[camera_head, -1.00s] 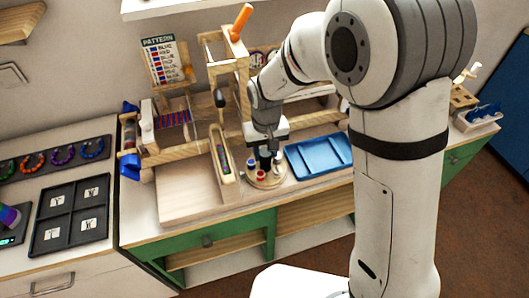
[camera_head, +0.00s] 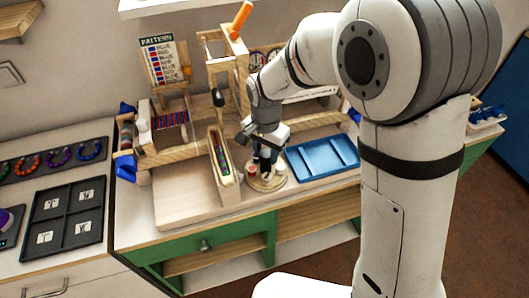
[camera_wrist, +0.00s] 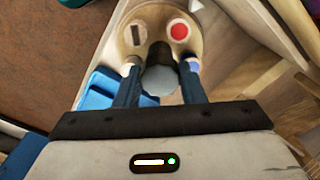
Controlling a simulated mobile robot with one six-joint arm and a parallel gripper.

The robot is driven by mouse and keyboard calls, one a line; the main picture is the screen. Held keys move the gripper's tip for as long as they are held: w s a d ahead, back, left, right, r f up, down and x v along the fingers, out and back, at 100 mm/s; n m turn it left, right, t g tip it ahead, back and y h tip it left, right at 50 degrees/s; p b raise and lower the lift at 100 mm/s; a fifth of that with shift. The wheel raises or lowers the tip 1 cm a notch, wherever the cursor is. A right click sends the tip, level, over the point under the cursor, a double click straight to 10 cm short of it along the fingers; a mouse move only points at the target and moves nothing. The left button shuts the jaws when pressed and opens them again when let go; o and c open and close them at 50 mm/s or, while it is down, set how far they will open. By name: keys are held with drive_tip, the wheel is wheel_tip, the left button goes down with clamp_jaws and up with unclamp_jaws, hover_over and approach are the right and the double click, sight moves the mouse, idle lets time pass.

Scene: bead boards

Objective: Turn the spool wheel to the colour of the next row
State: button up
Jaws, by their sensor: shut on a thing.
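The spool wheel (camera_head: 268,186) is a round wooden disc on the bench, between the narrow bead tray and the blue tray. It also shows in the wrist view (camera_wrist: 157,13), with a red spool (camera_wrist: 180,31), a blue one (camera_wrist: 194,66) and a pale one (camera_wrist: 129,63). A dark slot (camera_wrist: 136,35) is in its face. My gripper (camera_head: 264,162) is over the wheel, its two dark blue fingers shut on the grey centre knob (camera_wrist: 160,78). The pattern board (camera_head: 163,62) stands behind at left, with red and blue row marks too small to read.
A narrow tray of coloured beads (camera_head: 221,157) stands close left of the wheel. A blue tray (camera_head: 322,157) lies close right. The wooden loom frame (camera_head: 170,154) rises behind. A black four-part tray (camera_head: 68,220) is on the left counter. The bench's front left is bare.

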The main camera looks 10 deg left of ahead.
drive_tip(key=shift+m, duration=0.5)
drive_tip(key=o, duration=1)
drive_tip(key=shift+r, duration=0.1)
wheel_tip(320, 180, up, 8)
drive_tip(key=shift+f, duration=0.2)
drive_tip(key=s+d+r+n+t, duration=0.1)
drive_tip(key=s+d+r, duration=0.1)
drive_tip(key=d, duration=0.5)
drive_tip(key=s+d+r+n, duration=0.1)
drive_tip(key=d+r, duration=0.2)
drive_tip(key=d, duration=0.4)
drive_tip(key=s+d+n+t, duration=0.1)
drive_tip(key=s+d+n, duration=0.1)
drive_tip(key=s+d, duration=0.8)
drive_tip(key=d, duration=0.2)
drive_tip(key=shift+s+d+f+n+t, duration=0.3)
drive_tip(key=shift+d+f+n+t, duration=0.05)
drive_tip(key=shift+d+n+t, duration=0.05)
